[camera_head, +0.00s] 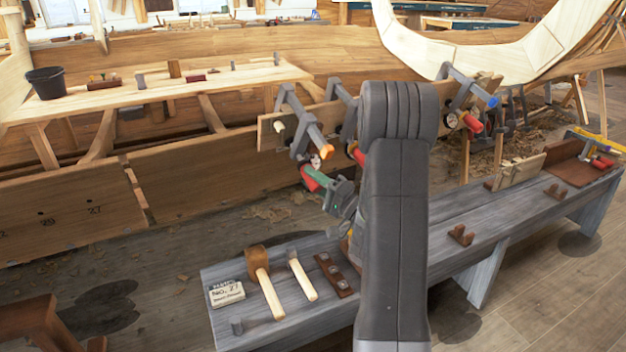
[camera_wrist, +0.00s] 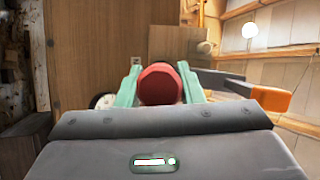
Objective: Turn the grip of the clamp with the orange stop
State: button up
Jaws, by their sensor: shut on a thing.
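The clamp with the orange stop (camera_head: 327,151) is the leftmost clamp on the plank, with a grey bar and frame. Its red grip (camera_head: 309,183) points down toward my gripper (camera_head: 322,178). In the wrist view the round end of the red grip (camera_wrist: 160,84) sits between the two green fingers of my gripper (camera_wrist: 160,72), which are shut on it. The orange stop (camera_wrist: 271,100) shows to the right there. A white dial (camera_wrist: 103,101) is partly hidden beside the left finger.
A second clamp (camera_head: 340,90) is partly hidden behind my arm. A third clamp with a blue stop (camera_head: 493,101) and red grip (camera_head: 473,123) stands at the right. The grey bench (camera_head: 445,270) below holds a mallet (camera_head: 262,281) and other tools.

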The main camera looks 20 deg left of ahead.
jog(key=shift+f, duration=0.1)
dwell(0.3)
jog(key=o, duration=1)
jog(key=v, duration=1.4)
jog(key=shift+a, duration=0.1)
